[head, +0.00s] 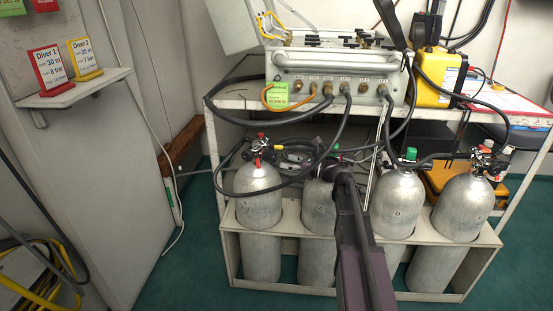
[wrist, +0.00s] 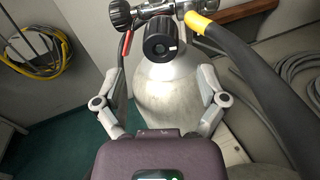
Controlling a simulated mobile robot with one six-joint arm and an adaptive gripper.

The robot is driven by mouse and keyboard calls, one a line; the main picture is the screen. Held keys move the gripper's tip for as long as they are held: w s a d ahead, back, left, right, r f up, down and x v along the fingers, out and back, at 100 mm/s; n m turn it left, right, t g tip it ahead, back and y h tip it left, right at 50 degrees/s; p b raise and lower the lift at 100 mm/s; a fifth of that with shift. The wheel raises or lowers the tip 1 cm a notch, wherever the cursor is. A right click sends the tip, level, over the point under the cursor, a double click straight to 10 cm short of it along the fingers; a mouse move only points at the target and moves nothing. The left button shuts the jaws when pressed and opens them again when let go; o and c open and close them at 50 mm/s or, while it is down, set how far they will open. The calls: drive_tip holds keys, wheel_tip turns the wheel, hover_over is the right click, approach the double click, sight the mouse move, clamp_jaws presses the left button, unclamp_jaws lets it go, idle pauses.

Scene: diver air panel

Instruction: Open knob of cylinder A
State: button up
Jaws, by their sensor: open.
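Several silver cylinders stand in the rack in the head view. The leftmost cylinder (head: 259,198) has a red-topped valve (head: 259,146); I cannot read a letter on it. Another cylinder (head: 318,207) seems marked C, and the one right of my arm (head: 396,205) seems marked D. I cannot tell which is A. My gripper (head: 295,157) is near the leftmost valve, partly hidden by hoses and my arm. In the wrist view my gripper (wrist: 160,76) is open and empty, its fingers apart on either side of a cylinder's shoulder (wrist: 175,85). A black knob (wrist: 158,46) faces me beyond the fingertips.
A thick black hose with a yellow end (wrist: 235,62) runs close to the right finger. Black hoses (head: 222,112) loop from the air panel (head: 335,75) over the cylinders. The rack's front board (head: 350,247) crosses below. Green floor (head: 180,262) is clear at left.

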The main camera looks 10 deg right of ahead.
sight(276, 158)
drive_tip(key=shift+x, duration=2.4)
drive_tip(key=c, duration=1.2)
drive_tip(key=shift+o, duration=0.2)
drive_tip(key=shift+d, duration=0.2)
drive_tip(key=shift+a, duration=0.1)
